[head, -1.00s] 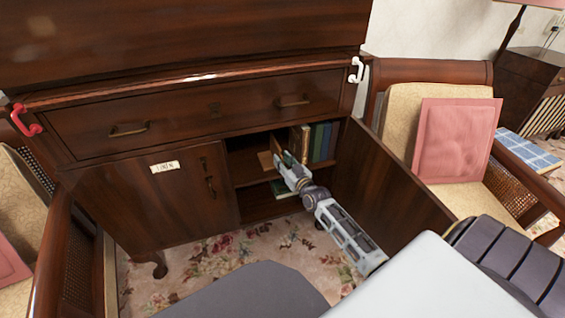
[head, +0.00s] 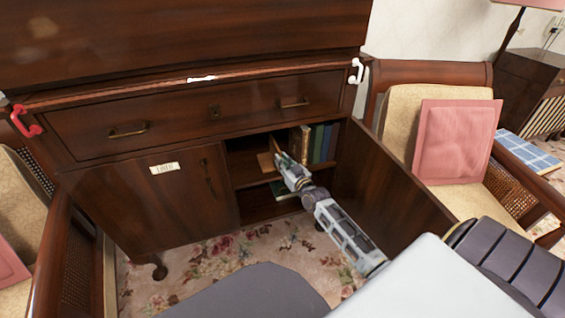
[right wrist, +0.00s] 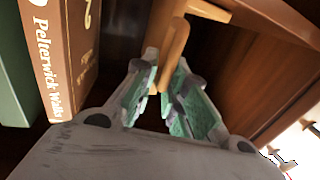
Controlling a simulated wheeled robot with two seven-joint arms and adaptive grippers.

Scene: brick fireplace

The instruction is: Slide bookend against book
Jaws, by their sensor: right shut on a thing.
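The light wooden bookend (head: 265,161) stands on the upper shelf inside the open right side of the cabinet. In the right wrist view its thin upright part (right wrist: 176,45) is between my green-padded fingertips. My right gripper (head: 279,160) reaches in from the front and is shut on it; it also shows in the right wrist view (right wrist: 163,88). The brown book lettered "Pelterwick Walks" (right wrist: 72,60) stands upright to the left in that view, with a dark gap between it and the bookend. In the head view this brown book (head: 305,140) is right of the bookend. My left gripper is out of view.
Green and blue books (head: 322,143) stand at the shelf's right end. A green book (head: 284,189) lies on the lower shelf. The open cabinet door (head: 385,185) stands right of my forearm. Armchairs flank the cabinet; the one at right holds a pink cushion (head: 455,140).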

